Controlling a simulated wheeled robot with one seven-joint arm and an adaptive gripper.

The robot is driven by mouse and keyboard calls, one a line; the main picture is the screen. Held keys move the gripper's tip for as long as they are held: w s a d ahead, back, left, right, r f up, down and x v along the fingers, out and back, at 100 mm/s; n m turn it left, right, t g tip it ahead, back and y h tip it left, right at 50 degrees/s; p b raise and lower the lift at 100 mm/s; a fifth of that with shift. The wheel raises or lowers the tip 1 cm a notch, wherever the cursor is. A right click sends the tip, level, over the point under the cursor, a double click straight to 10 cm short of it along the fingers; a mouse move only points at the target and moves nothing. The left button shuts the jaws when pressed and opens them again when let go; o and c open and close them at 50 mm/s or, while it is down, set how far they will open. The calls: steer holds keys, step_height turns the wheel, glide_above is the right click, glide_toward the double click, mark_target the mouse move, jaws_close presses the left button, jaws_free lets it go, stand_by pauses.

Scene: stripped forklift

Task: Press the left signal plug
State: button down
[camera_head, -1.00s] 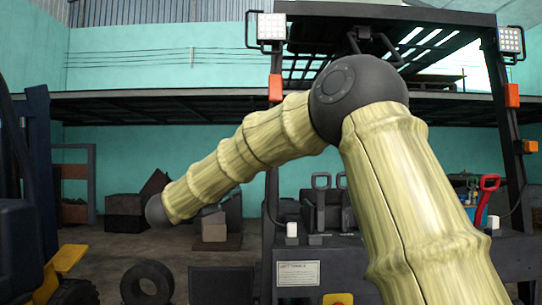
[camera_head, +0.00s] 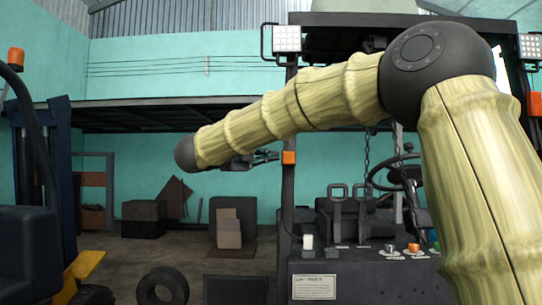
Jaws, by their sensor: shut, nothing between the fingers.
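A small white plug (camera_head: 308,242) stands upright at the left end of the forklift's dark front panel (camera_head: 370,280); it looks like the left signal plug. A paper label (camera_head: 314,286) is on the panel face below it. My gripper (camera_head: 268,156) shows small and dark below my pale arm, beside the forklift's left post. It is shut and looks empty. In the picture it is well above and left of the white plug, with a clear gap. Its depth relative to the post is hard to tell.
Two black levers (camera_head: 350,205), an orange knob (camera_head: 413,247) and a steering wheel (camera_head: 395,172) are right of the plug. The post (camera_head: 287,200) with an orange lamp rises close to my gripper. A tyre (camera_head: 161,287) and boxes (camera_head: 229,229) are on the floor left.

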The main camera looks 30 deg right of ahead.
mark_target(287, 157)
steer(key=w+d+p, duration=0.1)
steer(key=d, duration=0.2)
steer(key=w+d+p, duration=0.2)
steer(key=d, duration=0.1)
steer(key=w+d+p, duration=0.2)
steer(key=d, duration=0.2)
steer(key=shift+w+d+p, duration=0.1)
steer(key=shift+w+p, duration=0.05)
steer(key=shift+p, duration=0.15)
steer(key=shift+w, duration=0.1)
